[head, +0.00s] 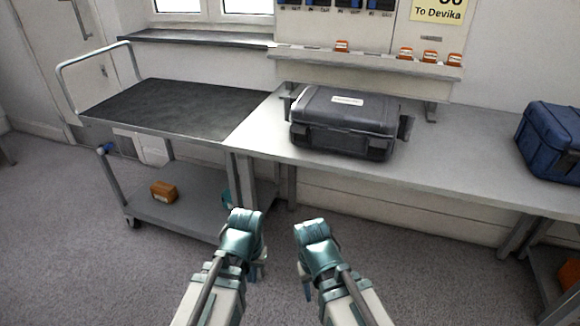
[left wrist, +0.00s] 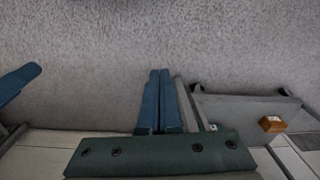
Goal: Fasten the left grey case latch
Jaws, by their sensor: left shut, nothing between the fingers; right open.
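The dark grey case (head: 345,115) stands on the light workbench with its lid down and a white label on top. A left front latch (head: 301,136) and a right front latch (head: 378,151) show as dark blocks on its front. They are too small to tell whether they are fastened. My left gripper (head: 257,277) is low in front of the bench, well short of the case. In the left wrist view its blue fingers (left wrist: 155,98) are together and empty. My right gripper (head: 308,289) is beside it, open and empty, also away from the case.
A trolley with a dark top (head: 165,106) adjoins the workbench (head: 450,160) on the left. An orange-brown box (head: 164,191) sits on its lower shelf. A blue case (head: 552,142) is on the bench at right. A shelf with orange items (head: 428,57) hangs behind the grey case.

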